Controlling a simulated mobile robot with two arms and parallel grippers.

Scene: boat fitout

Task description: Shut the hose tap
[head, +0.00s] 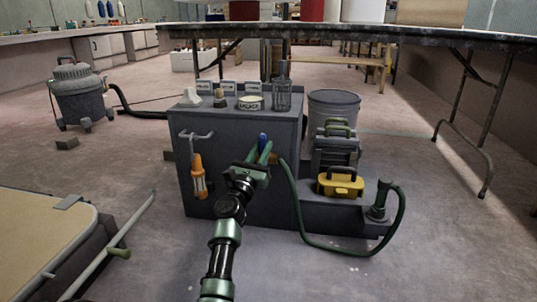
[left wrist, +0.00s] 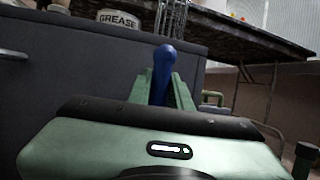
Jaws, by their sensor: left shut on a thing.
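The hose tap's blue handle (head: 262,138) stands up at the front of the grey cabinet (head: 240,207), near its right edge. A bit of brass-coloured tap body (head: 274,158) shows beside my fingers, with a green hose (head: 295,205) running down from it. My left gripper (head: 259,153) is at the tap, its green fingers on either side of the handle. In the left wrist view the blue handle (left wrist: 164,70) rises upright between the fingers (left wrist: 163,88), which are shut on it. Most of the tap body is hidden behind my gripper. My right gripper is not in view.
A grease tin (head: 250,103) and a wire holder (head: 282,95) stand on the cabinet. An orange lamp (head: 199,178) hangs on its front. A yellow toolbox (head: 340,184) and grey bin (head: 333,106) are to the right. A pale board (head: 40,240) lies at the lower left.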

